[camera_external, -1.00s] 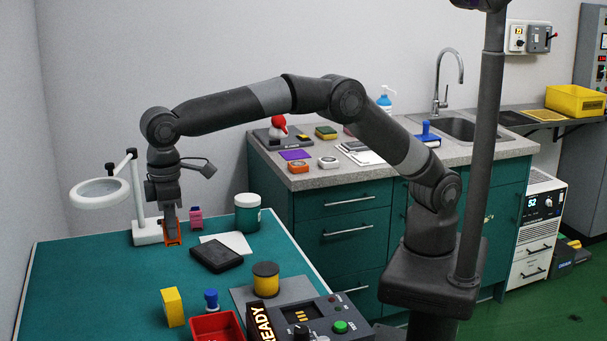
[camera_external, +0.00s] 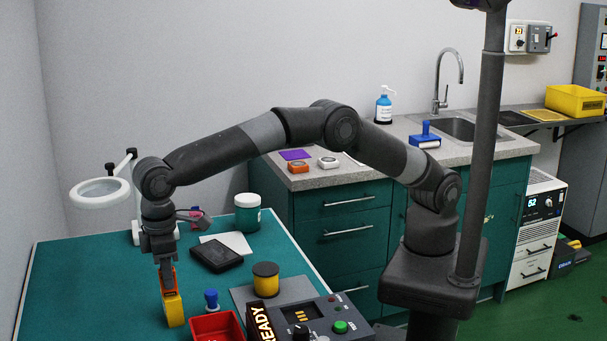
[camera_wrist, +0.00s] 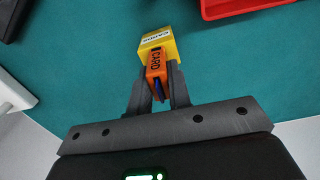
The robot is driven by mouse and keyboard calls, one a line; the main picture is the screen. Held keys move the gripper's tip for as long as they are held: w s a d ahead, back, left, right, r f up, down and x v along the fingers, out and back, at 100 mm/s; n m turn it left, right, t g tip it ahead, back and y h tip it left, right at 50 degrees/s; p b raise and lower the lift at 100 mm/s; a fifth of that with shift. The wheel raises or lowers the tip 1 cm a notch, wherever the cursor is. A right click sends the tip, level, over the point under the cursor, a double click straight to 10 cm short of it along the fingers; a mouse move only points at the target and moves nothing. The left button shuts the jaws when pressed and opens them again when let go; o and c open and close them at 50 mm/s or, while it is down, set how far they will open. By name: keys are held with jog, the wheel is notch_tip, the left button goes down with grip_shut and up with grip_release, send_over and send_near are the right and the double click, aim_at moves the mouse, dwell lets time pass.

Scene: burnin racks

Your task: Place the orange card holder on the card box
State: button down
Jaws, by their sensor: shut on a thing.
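The orange card holder (camera_external: 168,279) is held between the fingers of my gripper (camera_external: 166,270). In the wrist view the holder (camera_wrist: 156,66) shows the word CARD and sits between the two dark fingers of my gripper (camera_wrist: 153,88). The yellow card box (camera_external: 173,309) stands on the green table, directly below the holder in the external view. In the wrist view the card box (camera_wrist: 158,42) lies just beyond the holder, which overlaps part of it. I cannot tell whether the holder touches the box.
A red tray (camera_external: 214,328) and a blue-knobbed stamp (camera_external: 211,299) stand just right of the card box. The table (camera_external: 85,285) is clear to the left.

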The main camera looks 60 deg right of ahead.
jog(key=shift+f, duration=0.1)
jog(key=c, duration=1.3)
grip_release()
jog(key=shift+c, duration=0.2)
notch_tip(320, 180, up, 11)
jog(key=shift+f, duration=0.2)
jog(key=shift+r, duration=0.8)
jog(key=shift+w+d, duration=0.1)
